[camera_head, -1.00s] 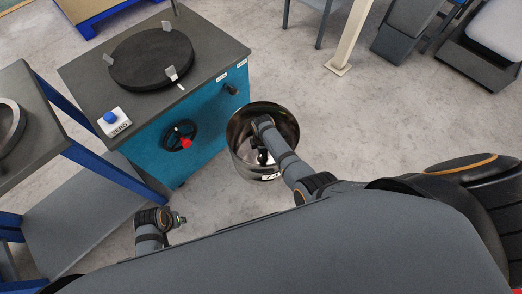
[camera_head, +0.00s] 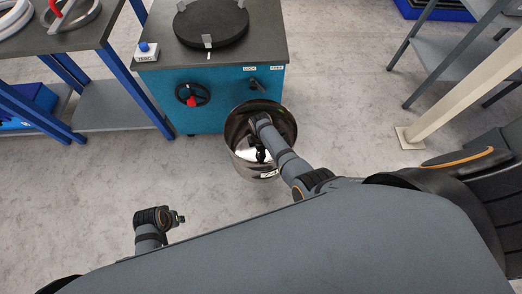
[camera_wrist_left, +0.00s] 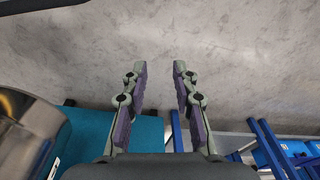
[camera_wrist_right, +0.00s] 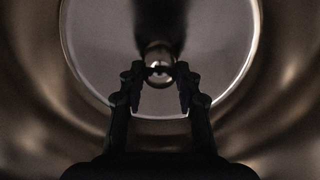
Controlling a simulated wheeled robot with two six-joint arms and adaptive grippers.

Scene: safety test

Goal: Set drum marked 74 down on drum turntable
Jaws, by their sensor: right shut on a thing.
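A shiny metal drum (camera_head: 240,158) hangs at the end of my right arm, in front of the teal cabinet. A small label (camera_head: 268,175) is on its side, too small to read. My right gripper (camera_wrist_right: 158,72) reaches inside the drum and is shut on a round knob at its middle. The dark round turntable (camera_head: 212,24) lies on the cabinet top, with grey clips at its rim. My left gripper (camera_wrist_left: 158,70) is open and empty over the floor; the drum's edge shows in the left wrist view (camera_wrist_left: 30,130).
The teal cabinet (camera_head: 225,115) has a red-knobbed handwheel (camera_head: 191,96), a lever (camera_head: 257,86) and a blue button box (camera_head: 146,51). A blue-legged table (camera_head: 90,35) stands left; a grey shelf (camera_head: 448,63) and pale post (camera_head: 462,92) stand right. Floor around the drum is clear.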

